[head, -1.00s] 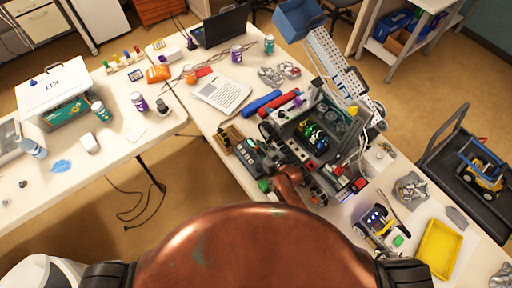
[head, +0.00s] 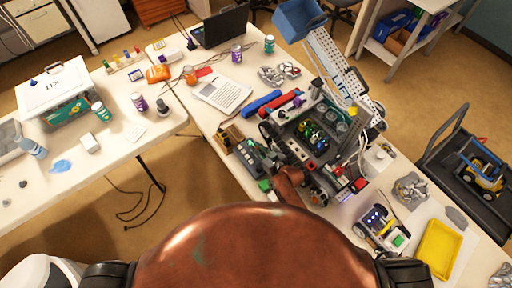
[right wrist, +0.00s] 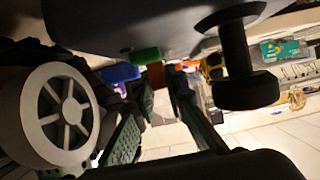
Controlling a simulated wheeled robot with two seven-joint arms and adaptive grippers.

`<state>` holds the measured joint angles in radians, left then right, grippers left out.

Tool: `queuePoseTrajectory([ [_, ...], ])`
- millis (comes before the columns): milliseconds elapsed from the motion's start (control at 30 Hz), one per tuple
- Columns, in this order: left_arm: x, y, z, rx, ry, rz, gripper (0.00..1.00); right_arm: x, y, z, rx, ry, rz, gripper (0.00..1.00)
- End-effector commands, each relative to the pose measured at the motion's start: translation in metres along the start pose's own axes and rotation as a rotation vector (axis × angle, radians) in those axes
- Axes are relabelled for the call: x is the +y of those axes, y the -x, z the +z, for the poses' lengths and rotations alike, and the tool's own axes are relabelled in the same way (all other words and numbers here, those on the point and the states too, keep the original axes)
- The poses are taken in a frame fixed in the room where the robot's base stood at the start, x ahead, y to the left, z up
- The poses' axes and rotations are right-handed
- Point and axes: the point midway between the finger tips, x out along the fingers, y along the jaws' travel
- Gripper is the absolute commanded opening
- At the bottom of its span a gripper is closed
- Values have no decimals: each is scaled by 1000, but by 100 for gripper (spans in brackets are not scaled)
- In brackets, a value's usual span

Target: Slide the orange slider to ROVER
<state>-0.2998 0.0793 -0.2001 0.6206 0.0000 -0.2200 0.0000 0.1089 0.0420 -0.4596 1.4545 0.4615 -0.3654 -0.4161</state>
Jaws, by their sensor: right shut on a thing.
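In the right wrist view my right gripper (right wrist: 158,86) has its two grey-green fingers closed in on a small orange-brown block, which looks like the orange slider (right wrist: 156,74). A green block (right wrist: 146,55) shows just beyond the fingertips. In the head view the copper-coloured right arm reaches in at the middle of the crowded table. There its fingertips and the slider are too small and covered to make out, and I cannot read any ROVER mark. My left gripper is not in view.
A white spoked wheel (right wrist: 68,112) is close on the left of the wrist view, and a black knobbed part (right wrist: 240,70) on the right. In the head view a yellow tray (head: 439,249) and a small wheeled robot (head: 380,229) stand right of the arm. A paper sheet (head: 223,92) lies farther back.

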Motion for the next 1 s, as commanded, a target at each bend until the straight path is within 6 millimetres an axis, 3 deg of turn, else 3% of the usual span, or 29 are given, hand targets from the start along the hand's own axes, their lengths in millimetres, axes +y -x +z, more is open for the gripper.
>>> queuePoseTrajectory([
  [167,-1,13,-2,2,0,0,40,0,22,7,-3,2,0,0],
  [400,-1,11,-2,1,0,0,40,1,22,10,-3,-2,1,0],
  [433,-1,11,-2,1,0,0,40,1,22,11,-3,-2,1,13],
  [700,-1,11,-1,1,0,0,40,0,21,10,-2,-1,0,30],
  [1000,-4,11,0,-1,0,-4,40,0,23,9,-1,0,-1,30],
])
